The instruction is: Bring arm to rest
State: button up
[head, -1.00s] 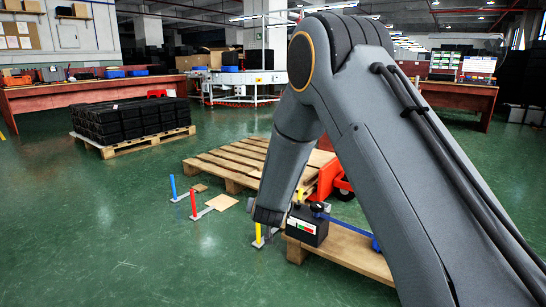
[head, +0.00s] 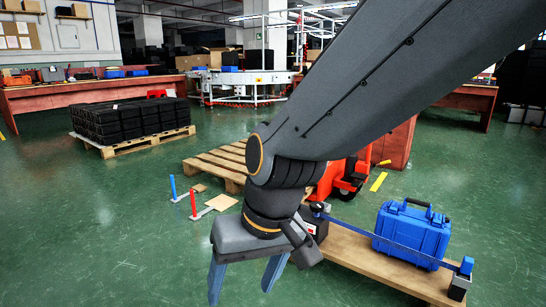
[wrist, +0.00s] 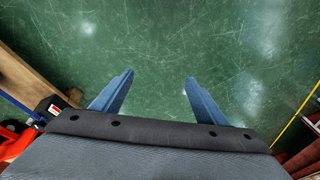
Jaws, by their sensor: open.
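My gripper (head: 243,280) hangs low in the head view with its two blue fingers spread apart and pointing down. Nothing is between them. In the wrist view my gripper (wrist: 160,92) also shows both fingers wide apart over bare green floor. My arm reaches in from the upper right of the head view and bends down at the wrist. The gripper is in front of and left of a wooden bench (head: 350,256), with no visible contact.
A blue case (head: 412,235) and a black box (head: 315,226) stand on the bench, with a blue bar along it. A wooden pallet (head: 218,166), a red post (head: 193,203) and a blue post (head: 173,187) stand behind.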

jog(key=s+d+g+h, duration=0.1)
jog(key=s+d, duration=0.3)
jog(key=s, duration=0.4)
jog(key=d+r+m+h+p, duration=0.1)
jog(key=d+r+m+p, duration=0.1)
jog(key=d+r+p, duration=0.8)
jog(key=d+r+m+h+p, duration=0.1)
jog(key=d+r+m+p, duration=0.2)
jog(key=d+r+p, duration=0.7)
notch_tip(320, 180, up, 6)
jog(key=p, duration=1.5)
jog(key=shift+d+r, duration=0.15)
jog(key=shift+w, duration=0.1)
jog(key=shift+c, duration=0.4)
